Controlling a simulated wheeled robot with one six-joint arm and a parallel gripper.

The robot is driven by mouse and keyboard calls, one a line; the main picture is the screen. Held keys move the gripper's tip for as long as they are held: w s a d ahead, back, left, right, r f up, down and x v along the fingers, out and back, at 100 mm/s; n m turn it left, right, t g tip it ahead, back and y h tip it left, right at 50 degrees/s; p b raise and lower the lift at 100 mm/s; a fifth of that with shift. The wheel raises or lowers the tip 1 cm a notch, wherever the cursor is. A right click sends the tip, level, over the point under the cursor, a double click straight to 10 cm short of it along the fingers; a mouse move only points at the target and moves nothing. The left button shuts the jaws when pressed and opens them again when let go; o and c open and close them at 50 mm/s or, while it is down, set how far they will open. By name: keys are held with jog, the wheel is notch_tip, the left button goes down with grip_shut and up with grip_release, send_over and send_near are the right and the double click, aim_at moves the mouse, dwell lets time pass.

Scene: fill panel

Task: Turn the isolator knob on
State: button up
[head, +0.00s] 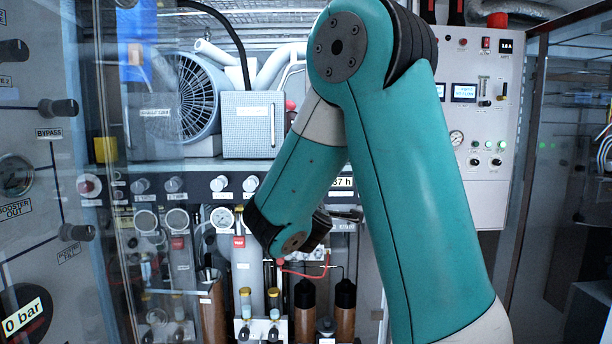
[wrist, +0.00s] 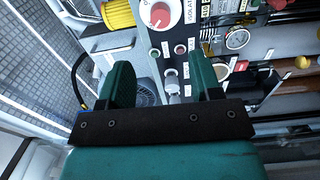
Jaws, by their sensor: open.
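The isolator knob (wrist: 160,14) is a white round dial with a red centre at the top edge of the wrist view, partly cut off. An upright "ISOLATOR" label is beside it. My gripper (wrist: 161,66) shows two green fingers, spread apart and with nothing between them. In the picture the knob lies above the fingertips, apart from them. In the head view my teal arm covers the middle of the panel and the fingers cannot be made out.
A yellow ridged part (wrist: 118,13) is left of the knob. Several small knobs and a gauge (wrist: 237,39) are close by. In the head view a fan housing (head: 196,95) and grey box (head: 252,125) stand above the panel, with bottles (head: 305,310) below.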

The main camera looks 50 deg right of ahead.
jog(key=shift+p+x, duration=2.95)
jog(key=shift+x, duration=3)
jog(key=c, duration=0.9)
jog(key=shift+f, duration=0.1)
jog(key=shift+c, duration=0.2)
